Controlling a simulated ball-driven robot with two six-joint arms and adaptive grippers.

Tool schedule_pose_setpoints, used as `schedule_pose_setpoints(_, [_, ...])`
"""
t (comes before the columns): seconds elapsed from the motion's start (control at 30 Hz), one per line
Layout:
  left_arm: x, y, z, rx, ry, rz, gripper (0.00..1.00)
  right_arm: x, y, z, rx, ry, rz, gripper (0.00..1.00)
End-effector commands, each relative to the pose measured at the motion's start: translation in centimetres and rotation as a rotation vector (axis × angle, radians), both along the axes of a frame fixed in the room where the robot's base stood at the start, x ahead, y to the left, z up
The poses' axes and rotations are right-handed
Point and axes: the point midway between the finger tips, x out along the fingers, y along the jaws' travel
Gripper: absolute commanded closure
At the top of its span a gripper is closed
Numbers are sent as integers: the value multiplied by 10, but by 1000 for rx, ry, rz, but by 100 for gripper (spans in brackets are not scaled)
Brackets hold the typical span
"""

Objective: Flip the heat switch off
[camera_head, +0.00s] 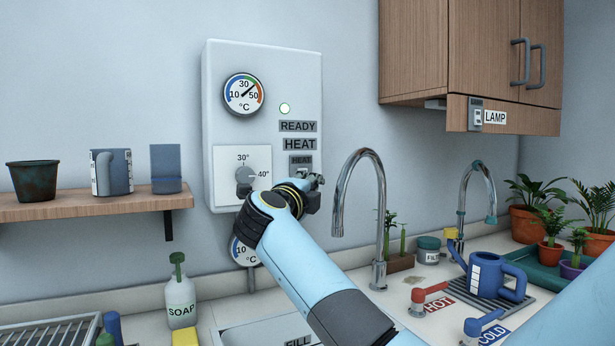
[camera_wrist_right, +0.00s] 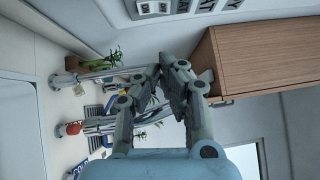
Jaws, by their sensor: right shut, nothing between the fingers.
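The heat switch (camera_head: 301,161) is a small grey plate under the HEAT label on the white wall box (camera_head: 216,100). Its lower part is partly hidden by my right gripper, so its position cannot be read. My right gripper (camera_head: 314,181) is shut and empty, right at the lower edge of the switch; whether it touches cannot be told. In the right wrist view its fingers (camera_wrist_right: 172,80) are closed together. The READY lamp (camera_head: 285,109) on the box glows green-white. My left gripper is not in view.
Left of the switch are a dial knob (camera_head: 245,175) and a round gauge (camera_head: 244,94). A tall tap (camera_head: 376,220) stands to the right, and a wooden cabinet (camera_head: 450,50) with a LAMP switch (camera_head: 476,113) hangs above right. A shelf (camera_head: 90,205) holds pots at left.

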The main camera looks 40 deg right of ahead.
Motion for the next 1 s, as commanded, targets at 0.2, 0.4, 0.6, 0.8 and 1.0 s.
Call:
schedule_pose_setpoints(0.2, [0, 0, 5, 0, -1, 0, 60, 26, -31, 5, 2, -1, -1, 100])
schedule_pose_setpoints(0.4, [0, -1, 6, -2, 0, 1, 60, 46, -37, 7, 0, 0, 0, 100])
schedule_pose_setpoints(0.6, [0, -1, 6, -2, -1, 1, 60, 51, -38, 7, 1, 0, 1, 100])
schedule_pose_setpoints(0.8, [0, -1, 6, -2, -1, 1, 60, 51, -38, 7, 0, -1, 1, 100])
schedule_pose_setpoints(1.0, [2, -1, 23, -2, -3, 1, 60, 53, -38, 14, 8, 25, 1, 100])
